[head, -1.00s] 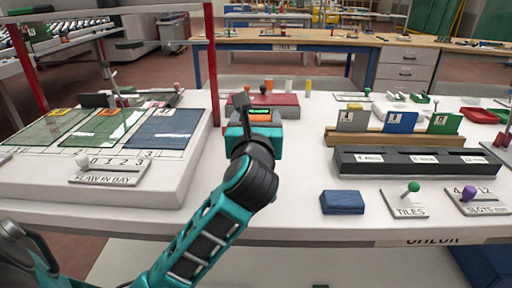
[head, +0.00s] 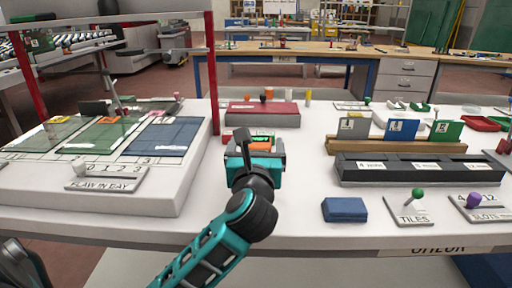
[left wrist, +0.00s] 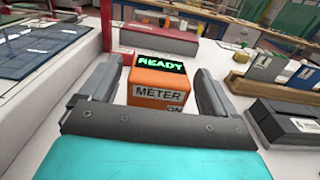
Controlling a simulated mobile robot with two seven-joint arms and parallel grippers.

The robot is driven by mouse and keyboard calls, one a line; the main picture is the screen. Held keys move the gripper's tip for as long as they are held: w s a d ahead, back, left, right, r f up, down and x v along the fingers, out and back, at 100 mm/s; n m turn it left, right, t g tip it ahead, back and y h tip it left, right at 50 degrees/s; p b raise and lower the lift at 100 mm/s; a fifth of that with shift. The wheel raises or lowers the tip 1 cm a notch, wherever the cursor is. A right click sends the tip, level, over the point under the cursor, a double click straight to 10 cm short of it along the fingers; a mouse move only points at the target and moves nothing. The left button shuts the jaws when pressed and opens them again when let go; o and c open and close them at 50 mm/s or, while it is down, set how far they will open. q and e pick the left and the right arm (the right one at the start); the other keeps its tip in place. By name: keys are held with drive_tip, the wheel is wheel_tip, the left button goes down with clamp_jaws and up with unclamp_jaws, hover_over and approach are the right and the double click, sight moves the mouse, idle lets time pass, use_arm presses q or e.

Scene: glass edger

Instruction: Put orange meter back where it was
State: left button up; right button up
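The orange meter (head: 261,146) stands on the white table, in front of a long red block, between the left panel stand and the black slotted rack. In the left wrist view the meter (left wrist: 159,88) shows a dark display with green "READY" and a "METER" label. My left gripper (head: 256,160) reaches over its near side. In the left wrist view the gripper's fingers (left wrist: 160,90) stand on either side of the meter, with a narrow strip of table visible beside each finger. The meter's underside is hidden. My right gripper is not in view.
The red block (head: 262,114) lies behind the meter. The panel stand (head: 100,200) with its red post is at left. The black rack (head: 430,170), a blue block (head: 344,209) and the TILES lever plate (head: 408,211) are at right.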

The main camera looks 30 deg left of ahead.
use_arm(q)
drive_tip(key=shift+o, duration=0.6)
drive_tip(key=shift+r, duration=0.15)
drive_tip(key=shift+s+d, duration=0.15)
drive_tip(key=v, duration=1.1)
drive_tip(key=shift+s, duration=0.35)
